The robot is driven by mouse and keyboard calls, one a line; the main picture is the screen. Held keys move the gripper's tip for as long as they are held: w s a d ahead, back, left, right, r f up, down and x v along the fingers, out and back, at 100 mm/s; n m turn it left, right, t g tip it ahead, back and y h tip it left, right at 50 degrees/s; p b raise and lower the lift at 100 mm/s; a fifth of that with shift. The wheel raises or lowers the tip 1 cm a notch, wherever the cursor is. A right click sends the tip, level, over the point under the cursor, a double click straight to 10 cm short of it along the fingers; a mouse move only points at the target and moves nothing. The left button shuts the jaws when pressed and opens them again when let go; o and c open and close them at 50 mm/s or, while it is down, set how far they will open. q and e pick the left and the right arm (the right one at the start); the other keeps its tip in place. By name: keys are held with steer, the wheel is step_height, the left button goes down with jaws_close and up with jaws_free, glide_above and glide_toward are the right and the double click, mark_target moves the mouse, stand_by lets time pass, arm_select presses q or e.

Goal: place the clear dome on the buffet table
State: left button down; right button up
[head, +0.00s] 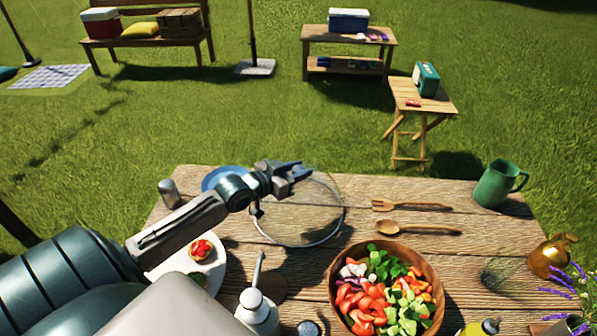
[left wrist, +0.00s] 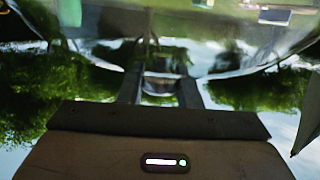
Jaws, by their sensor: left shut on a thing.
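The clear dome (head: 318,217) is see-through with a pale rim and shows over the far middle of the wooden table (head: 365,190). My left gripper (head: 300,172) is at the dome's top and is shut on it. In the left wrist view the dome (left wrist: 230,45) fills the upper part, with the gripper fingers (left wrist: 160,88) at its knob. I cannot tell for sure whether the dome's rim touches the table. My right gripper is not in view.
A salad bowl (head: 385,290), wooden fork (head: 410,205) and spoon (head: 418,228) lie right of the dome. A blue plate (head: 222,176) and a shaker (head: 169,193) are at left. A green pitcher (head: 495,185) stands at the right. White plate (head: 215,268) is at front left.

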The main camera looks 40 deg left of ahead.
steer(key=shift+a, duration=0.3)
arm_select(q)
steer(key=shift+f, duration=0.1)
steer(key=c, duration=1)
jaws_free()
steer(key=shift+c, duration=0.2)
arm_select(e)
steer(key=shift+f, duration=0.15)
